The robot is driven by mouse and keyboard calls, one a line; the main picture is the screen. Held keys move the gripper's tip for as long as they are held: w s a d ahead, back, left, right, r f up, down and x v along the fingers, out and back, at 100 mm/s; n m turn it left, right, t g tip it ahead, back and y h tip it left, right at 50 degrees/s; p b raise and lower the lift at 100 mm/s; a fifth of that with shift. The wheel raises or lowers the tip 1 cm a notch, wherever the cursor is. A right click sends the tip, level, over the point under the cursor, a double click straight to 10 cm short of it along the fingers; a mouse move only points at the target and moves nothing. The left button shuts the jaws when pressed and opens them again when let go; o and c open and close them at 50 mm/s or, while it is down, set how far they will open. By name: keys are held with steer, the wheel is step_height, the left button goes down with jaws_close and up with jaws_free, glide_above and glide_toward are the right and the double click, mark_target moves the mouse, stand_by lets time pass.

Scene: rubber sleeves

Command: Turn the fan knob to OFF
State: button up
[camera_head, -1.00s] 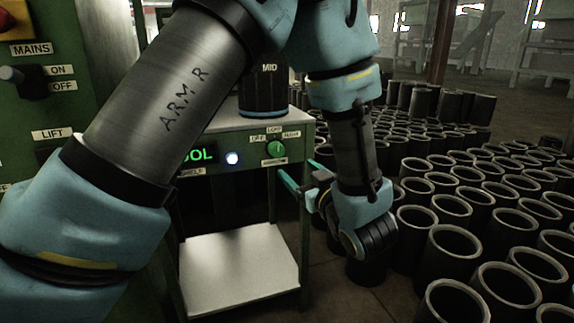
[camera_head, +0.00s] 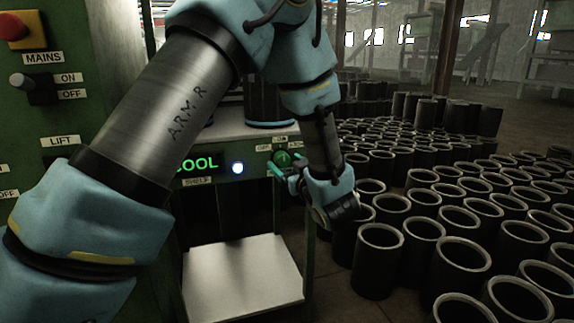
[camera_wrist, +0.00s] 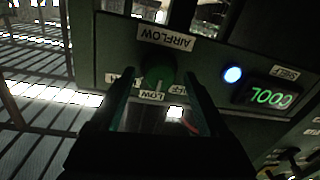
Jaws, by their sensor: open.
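In the wrist view the knob (camera_wrist: 158,74) appears upside down, under an AIRFLOW label (camera_wrist: 165,38). Its pale pointer mark seems to face the LOW label (camera_wrist: 152,96). The OFF label (camera_wrist: 177,89) is to the right of LOW in that view and left of the knob in the head view. My gripper (camera_head: 284,168) is open in front of the panel. In the wrist view its fingers (camera_wrist: 158,88) lie on either side of the knob; I cannot tell whether they touch it.
A lit COOL display (camera_head: 198,163) and a round white light (camera_head: 238,168) are left of the knob. A pale shelf (camera_head: 242,280) is below. Mains and lift switches are at the far left. Many dark sleeves (camera_head: 380,240) crowd the floor on the right.

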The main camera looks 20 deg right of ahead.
jaws_close()
stand_by(0.6)
steer(key=shift+n, duration=0.3)
steer(key=n+b, duration=0.4)
steer(key=shift+f, duration=0.15)
steer(key=n+b, duration=0.3)
steer(key=n, duration=0.1)
steer(key=shift+a+g+h, duration=0.1)
steer(key=shift+g+h, duration=0.2)
steer(key=shift+r, duration=0.2)
